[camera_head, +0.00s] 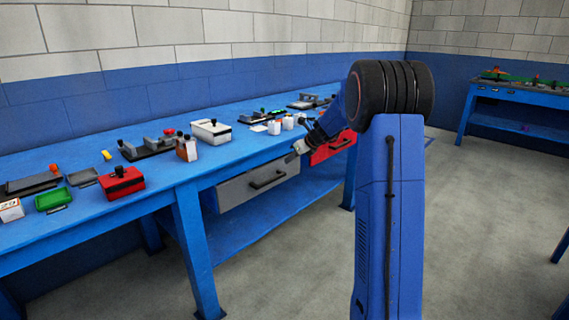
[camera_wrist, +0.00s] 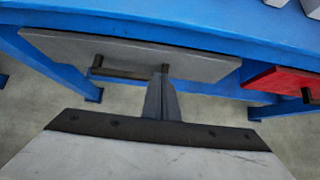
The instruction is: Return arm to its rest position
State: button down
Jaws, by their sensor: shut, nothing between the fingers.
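My gripper (camera_head: 294,154) is at the front edge of the blue workbench, in front of the gap between the grey drawer and the red drawer. In the wrist view my gripper (camera_wrist: 163,72) shows its fingers together with nothing between them. The fingertips overlap the grey drawer's dark handle in that view; I cannot tell whether they touch it. The grey drawer (camera_head: 234,194) looks shut under the bench top and also shows in the wrist view (camera_wrist: 200,65). The red drawer (camera_head: 322,153) is partly behind my arm.
The blue workbench (camera_head: 168,184) runs along the wall. On it are a red box (camera_head: 121,184), a green tray (camera_head: 53,200), a white box (camera_head: 211,131) and several small items. Another blue table (camera_head: 520,96) stands at the far right. The grey floor (camera_head: 470,200) right of my arm is clear.

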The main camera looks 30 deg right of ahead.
jog(key=v, duration=0.6)
jog(key=s+a+r+n+g, duration=0.1)
jog(key=s+a+r+n, duration=0.1)
jog(key=s+a+n, duration=0.75)
jog(key=s+a+r+n+g, duration=0.1)
jog(key=s+a+r+n, duration=0.35)
jog(key=s+a, duration=0.75)
jog(key=s+f+n+h, duration=0.1)
jog(key=s+f+n, duration=0.2)
jog(key=s+n, duration=0.3)
jog(key=s+a+f+n+g+h, duration=0.1)
jog(key=s+f+n, duration=0.2)
jog(key=s, duration=1.1)
jog(key=s+f+n+h, duration=0.1)
jog(key=s+f+n, duration=0.2)
jog(key=s+n, duration=0.6)
jog(key=shift+s+a+f+g, duration=0.3)
jog(key=shift+s+a+f, duration=0.1)
jog(key=shift+s, duration=0.25)
